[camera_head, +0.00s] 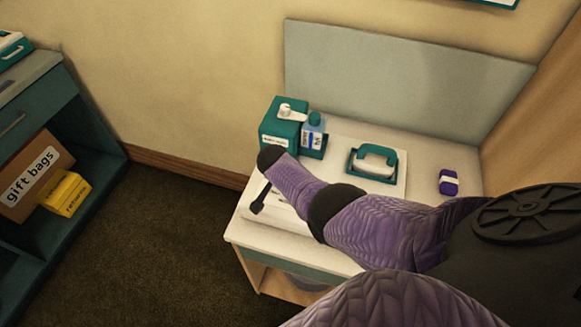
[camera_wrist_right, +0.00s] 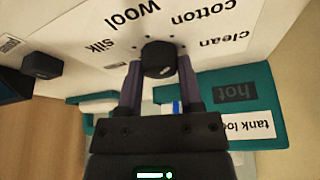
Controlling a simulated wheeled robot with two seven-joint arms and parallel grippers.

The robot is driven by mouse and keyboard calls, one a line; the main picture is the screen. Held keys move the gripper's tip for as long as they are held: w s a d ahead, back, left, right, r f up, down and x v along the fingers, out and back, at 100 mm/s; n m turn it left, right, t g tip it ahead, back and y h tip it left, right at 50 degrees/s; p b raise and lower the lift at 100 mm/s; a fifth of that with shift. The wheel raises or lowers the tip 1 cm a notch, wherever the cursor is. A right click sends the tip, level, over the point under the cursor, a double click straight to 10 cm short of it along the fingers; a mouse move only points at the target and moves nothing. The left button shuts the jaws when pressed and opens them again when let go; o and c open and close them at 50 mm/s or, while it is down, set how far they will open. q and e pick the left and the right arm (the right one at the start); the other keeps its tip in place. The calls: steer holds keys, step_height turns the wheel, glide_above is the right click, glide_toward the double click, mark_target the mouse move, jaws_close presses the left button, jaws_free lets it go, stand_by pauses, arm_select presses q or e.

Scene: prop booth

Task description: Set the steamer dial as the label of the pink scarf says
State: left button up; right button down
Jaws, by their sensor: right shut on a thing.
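In the right wrist view a black round dial (camera_wrist_right: 158,57) sits on a white panel (camera_wrist_right: 75,50). The words silk, wool, cotton and clean are printed around it, upside down in this view. My right gripper (camera_wrist_right: 159,72) is shut on the dial, one finger on each side. I cannot make out which word the dial points to. In the head view my right arm covers much of the white steamer panel (camera_head: 283,223) and hides the dial. The pink scarf and its label are not in view. My left gripper is not in view.
Another black knob (camera_wrist_right: 42,66) is near the dial. A shelf holds a gift-bags box (camera_head: 27,180).

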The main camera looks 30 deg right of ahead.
steer(key=shift+c, duration=2.2)
jaws_free()
steer(key=shift+o, duration=1)
steer(key=p+v, duration=0.7)
steer(key=v, duration=0.3)
steer(key=shift+s+f, duration=0.1)
steer(key=shift+s, duration=0.05)
